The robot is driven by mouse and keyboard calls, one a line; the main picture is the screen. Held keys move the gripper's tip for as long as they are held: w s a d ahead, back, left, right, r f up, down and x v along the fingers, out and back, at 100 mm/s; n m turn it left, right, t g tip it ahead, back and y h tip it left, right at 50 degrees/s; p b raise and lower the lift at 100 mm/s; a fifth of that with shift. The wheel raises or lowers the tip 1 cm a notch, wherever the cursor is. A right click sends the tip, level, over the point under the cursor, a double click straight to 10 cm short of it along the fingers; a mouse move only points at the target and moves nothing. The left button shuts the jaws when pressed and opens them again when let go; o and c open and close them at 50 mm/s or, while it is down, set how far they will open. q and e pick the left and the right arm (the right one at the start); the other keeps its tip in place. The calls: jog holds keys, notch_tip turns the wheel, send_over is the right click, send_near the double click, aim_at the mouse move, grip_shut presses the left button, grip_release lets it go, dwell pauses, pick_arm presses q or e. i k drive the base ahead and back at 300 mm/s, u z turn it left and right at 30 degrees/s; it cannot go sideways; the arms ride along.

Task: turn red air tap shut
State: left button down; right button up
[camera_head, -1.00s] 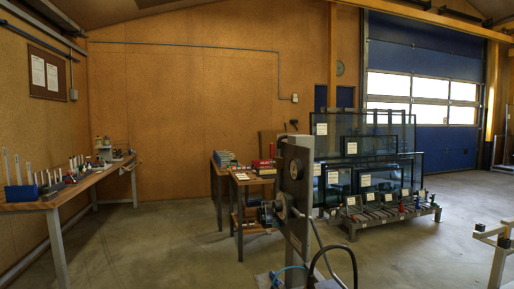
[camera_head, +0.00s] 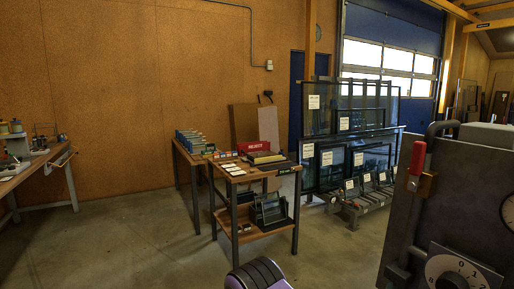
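The red air tap (camera_head: 417,158) is at the right in the head view. Its red handle stands upright above a small brass body (camera_head: 427,183) on the left side of a dark grey machine (camera_head: 455,200). The handle looks untouched, with nothing around it. A grey hose or pipe (camera_head: 440,126) curves over the machine's top beside it. Neither my left nor my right gripper is in view.
The machine has a numbered dial (camera_head: 460,268) at its lower front. Glass frames (camera_head: 350,140) stand on a rack behind. A workbench (camera_head: 30,165) is at the left. Floor between is clear.

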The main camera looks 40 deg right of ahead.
aim_at(419, 148)
jog(key=i, duration=1.9)
jog(key=z, duration=3.9)
